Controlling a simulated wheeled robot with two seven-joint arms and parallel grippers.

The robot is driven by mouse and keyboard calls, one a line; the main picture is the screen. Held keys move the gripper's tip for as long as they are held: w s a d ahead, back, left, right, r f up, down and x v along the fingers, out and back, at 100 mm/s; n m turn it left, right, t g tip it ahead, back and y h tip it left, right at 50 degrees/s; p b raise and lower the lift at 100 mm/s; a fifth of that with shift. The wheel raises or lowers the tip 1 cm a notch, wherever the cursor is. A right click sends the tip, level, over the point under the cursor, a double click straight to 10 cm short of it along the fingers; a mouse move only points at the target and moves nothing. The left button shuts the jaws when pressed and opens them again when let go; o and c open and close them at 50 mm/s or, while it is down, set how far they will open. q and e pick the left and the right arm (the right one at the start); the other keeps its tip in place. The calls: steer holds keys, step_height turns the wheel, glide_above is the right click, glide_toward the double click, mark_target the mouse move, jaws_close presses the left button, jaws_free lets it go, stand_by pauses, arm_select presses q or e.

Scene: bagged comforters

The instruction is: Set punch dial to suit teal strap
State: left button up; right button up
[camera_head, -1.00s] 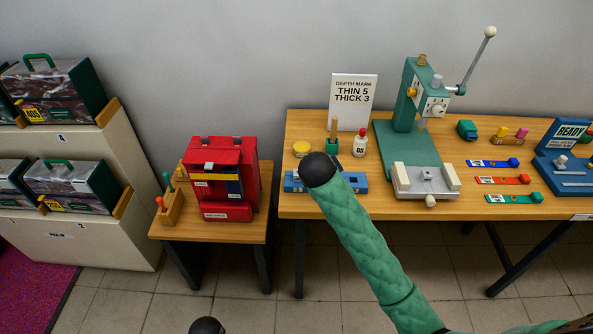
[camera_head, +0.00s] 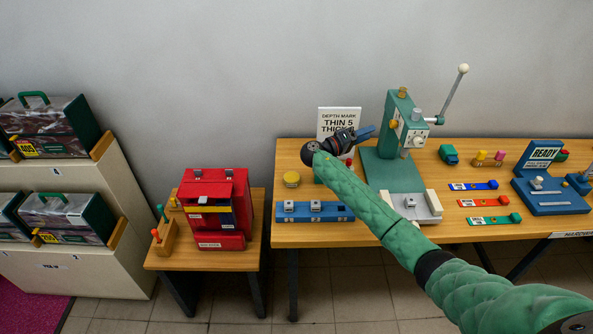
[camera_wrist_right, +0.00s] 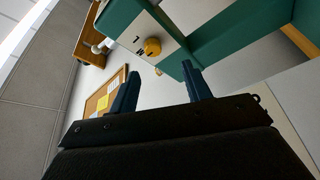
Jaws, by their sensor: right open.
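The teal punch press (camera_head: 397,110) stands on the wooden table, with a yellow knob (camera_head: 393,124) on its left side. In the right wrist view the yellow dial (camera_wrist_right: 152,47) sits on a white plate with dark marks; its setting is too small to read surely. My right gripper (camera_head: 366,133) is open and empty, left of the press. In the right wrist view its blue fingers (camera_wrist_right: 160,70) point toward the dial and stand apart from it. The teal strap (camera_head: 490,220) lies nearest the front in a row of straps. The depth sign (camera_head: 338,118) is partly covered by my right gripper.
The press lever (camera_head: 454,92) rises at the upper right. A blue block (camera_head: 300,212) sits at the table's front left, and a yellow round thing (camera_head: 291,179) behind it. A blue READY stand (camera_head: 545,180) is at the right. A red box (camera_head: 216,205) stands on a side table.

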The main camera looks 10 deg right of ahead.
mark_target(391, 125)
steer(key=shift+m+g+h, duration=0.5)
steer(key=shift+m, duration=0.1)
steer(key=p+x, duration=0.1)
steer(key=x, duration=0.1)
steer(key=p+x, duration=0.3)
steer(key=x, duration=0.1)
steer(key=shift+s+d+r, duration=0.25)
steer(key=shift+d+r, duration=0.05)
steer(key=shift+d, duration=0.05)
arm_select(q)
steer(key=shift+t, duration=0.4)
steer(key=s+r, duration=0.2)
steer(key=s+r+p, duration=0.1)
steer(key=shift+s+a+r, duration=0.1)
steer(key=shift+s+a, duration=0.2)
arm_select(e)
steer(key=shift+w+d, duration=0.1)
steer(key=shift+d, duration=0.65)
steer(key=c, duration=1)
